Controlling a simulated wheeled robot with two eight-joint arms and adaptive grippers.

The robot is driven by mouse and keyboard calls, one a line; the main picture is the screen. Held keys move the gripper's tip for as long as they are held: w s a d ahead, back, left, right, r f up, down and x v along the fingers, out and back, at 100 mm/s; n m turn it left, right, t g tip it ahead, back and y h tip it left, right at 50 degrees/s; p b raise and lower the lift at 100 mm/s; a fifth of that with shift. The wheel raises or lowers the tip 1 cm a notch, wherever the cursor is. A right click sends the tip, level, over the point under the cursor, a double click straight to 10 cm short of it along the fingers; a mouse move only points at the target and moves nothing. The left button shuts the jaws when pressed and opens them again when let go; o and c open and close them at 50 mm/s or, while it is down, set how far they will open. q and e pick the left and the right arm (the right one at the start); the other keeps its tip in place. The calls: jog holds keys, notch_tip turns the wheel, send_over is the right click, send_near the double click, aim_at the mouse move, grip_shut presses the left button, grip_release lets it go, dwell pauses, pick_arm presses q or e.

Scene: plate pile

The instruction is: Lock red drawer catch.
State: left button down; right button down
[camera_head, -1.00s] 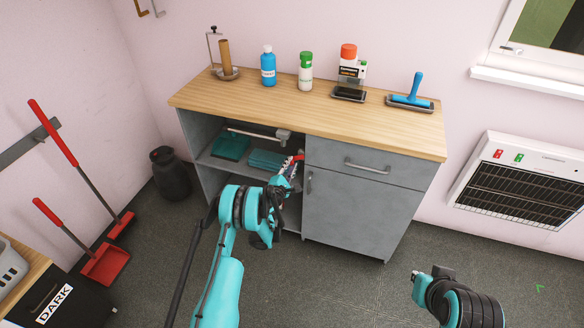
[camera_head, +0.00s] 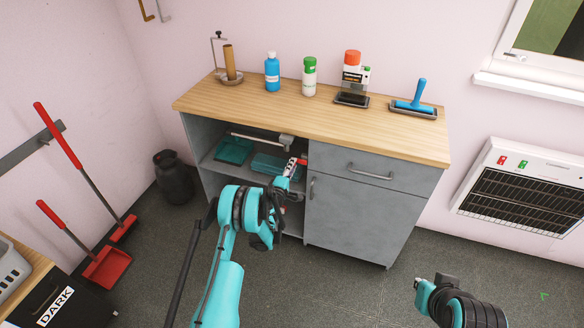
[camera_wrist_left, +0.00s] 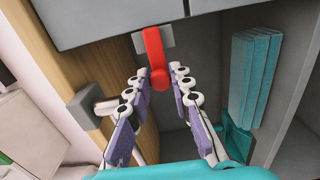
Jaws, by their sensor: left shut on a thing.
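The red drawer catch (camera_wrist_left: 156,55) shows in the left wrist view as a short lever on a pale plate at the edge of a grey panel. Its rounded end lies between the fingertips of my left gripper (camera_wrist_left: 159,82), which is shut on it. In the head view the red catch (camera_head: 302,161) is a small spot below the left end of the grey drawer (camera_head: 368,165), partly hidden by my left gripper (camera_head: 292,168). The drawer front sits flush with the cabinet. My right gripper (camera_head: 425,290) is at the lower right, away from the cabinet; its fingers cannot be made out.
The cabinet's open left bay holds teal trays (camera_head: 234,150) beside my left arm. Bottles and tools stand on the wooden top (camera_head: 300,112). The floor in front is clear.

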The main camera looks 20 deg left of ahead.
dwell(0.3)
pick_arm(q)
jog(key=c, duration=1.4)
grip_release()
